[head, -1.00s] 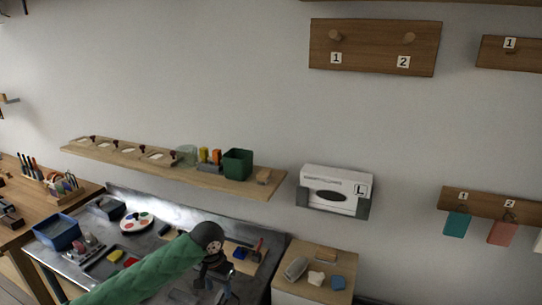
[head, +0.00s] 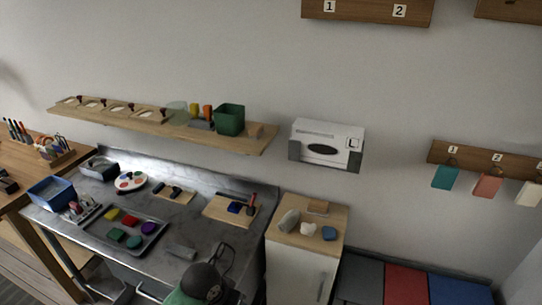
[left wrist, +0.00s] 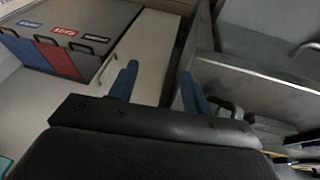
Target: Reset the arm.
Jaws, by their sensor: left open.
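My left gripper (left wrist: 158,88) shows in the left wrist view as two blue fingers standing well apart, with nothing between them. Beyond the fingers are the floor and a pale cabinet side. In the head view only a green part and dark joint of my left arm show at the bottom edge, in front of the metal workbench (head: 180,225); I cannot make out its fingers there. My right gripper is in neither view.
A tray (head: 103,232) with coloured pieces and a blue bin (head: 42,194) stand on the bench. A small cabinet (head: 296,264) stands to its right. A wooden shelf (head: 150,128) hangs above. Labelled bins (left wrist: 75,40) show in the left wrist view.

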